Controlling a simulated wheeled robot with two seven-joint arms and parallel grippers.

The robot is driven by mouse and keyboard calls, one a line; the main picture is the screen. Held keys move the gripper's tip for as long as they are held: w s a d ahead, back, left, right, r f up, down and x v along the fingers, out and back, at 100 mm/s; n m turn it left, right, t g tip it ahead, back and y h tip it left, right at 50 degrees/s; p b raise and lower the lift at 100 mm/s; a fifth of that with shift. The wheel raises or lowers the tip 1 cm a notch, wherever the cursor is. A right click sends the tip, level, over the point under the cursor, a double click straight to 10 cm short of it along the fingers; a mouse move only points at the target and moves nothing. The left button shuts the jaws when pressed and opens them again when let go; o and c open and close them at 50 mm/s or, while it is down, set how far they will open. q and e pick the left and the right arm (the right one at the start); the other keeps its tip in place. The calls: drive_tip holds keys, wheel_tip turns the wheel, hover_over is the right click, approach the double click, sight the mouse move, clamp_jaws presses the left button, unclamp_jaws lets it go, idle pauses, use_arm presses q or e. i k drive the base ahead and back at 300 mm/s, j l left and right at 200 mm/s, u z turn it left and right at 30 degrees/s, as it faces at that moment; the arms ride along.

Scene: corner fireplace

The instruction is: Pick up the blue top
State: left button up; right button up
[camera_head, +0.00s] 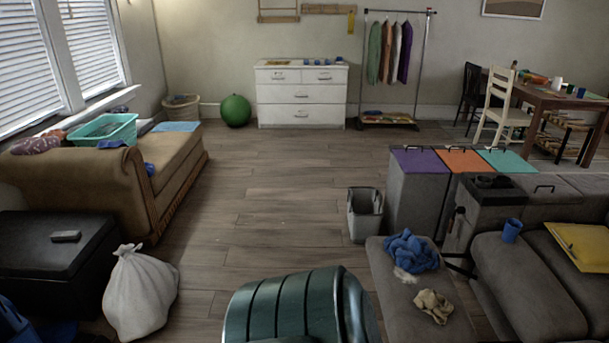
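A crumpled blue cloth (410,251), which looks like a blue top, lies on the grey padded seat (396,315) at the lower right. A small whitish item (405,275) lies against its near side. A crumpled beige cloth (434,306) lies nearer on the same seat, apart from the blue one. Smaller blue cloths also show on the brown couch (88,185) at the left, one by the teal basket (106,130). I cannot tell whether these are garments. Neither of my grippers is in view.
A grey bin (365,214) stands beyond the seat, near cabinets with purple, orange and teal tops. A dark green ribbed object (290,308) fills the bottom centre. A white bag (140,293) stands at the lower left. The wooden floor (266,195) in the middle is clear.

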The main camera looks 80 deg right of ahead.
sight(412, 253)
drive_tip(key=z, duration=3.65)
drive_tip(key=i+j+z, duration=0.1)
drive_tip(key=z, duration=0.3)
drive_tip(key=i+j+z, duration=0.1)
drive_tip(key=z, duration=0.35)
drive_tip(key=i+j+z, duration=0.15)
drive_tip(key=j, duration=0.25)
drive_tip(key=i+j+z, duration=0.2)
drive_tip(key=j, duration=0.25)
drive_tip(key=j+z, duration=0.15)
drive_tip(key=j, duration=0.25)
drive_tip(key=j+z, duration=0.15)
drive_tip(key=j, duration=0.35)
drive_tip(key=i+j, duration=0.1)
drive_tip(key=j, duration=0.35)
drive_tip(key=i+j, duration=0.1)
drive_tip(key=j, duration=0.4)
drive_tip(key=i+j, duration=0.1)
drive_tip(key=j, duration=0.35)
